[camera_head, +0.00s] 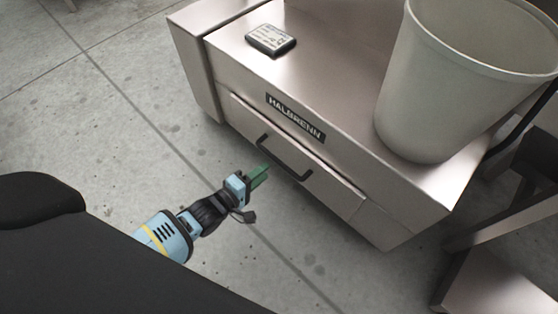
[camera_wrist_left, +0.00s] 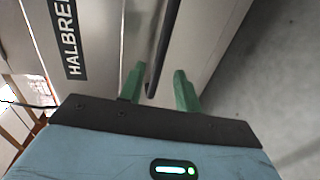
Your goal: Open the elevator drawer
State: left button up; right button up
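The elevator drawer (camera_head: 235,108) is a metallic front panel on a low cabinet labelled HALBRENN, and it looks shut. Its black bar handle (camera_head: 283,158) runs along the drawer front. My left gripper (camera_head: 260,176) has green fingers and is just in front of the drawer, near the handle. In the left wrist view, the left gripper (camera_wrist_left: 158,87) is open, with the two fingers apart. The dark handle (camera_wrist_left: 160,50) shows between and beyond the fingertips; I cannot tell whether they touch it. My right gripper is in neither view.
A large pale bucket (camera_head: 440,90) stands on the right of the cabinet top. A small dark box with a white label (camera_head: 271,39) lies on the top at left. A metal frame (camera_head: 490,260) stands at right. The concrete floor (camera_head: 120,100) before the drawer is clear.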

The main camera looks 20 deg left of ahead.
aim_at(278, 160)
pick_arm(q)
jog(key=shift+b+x, duration=1.7)
jog(key=shift+x, duration=2)
grip_shut()
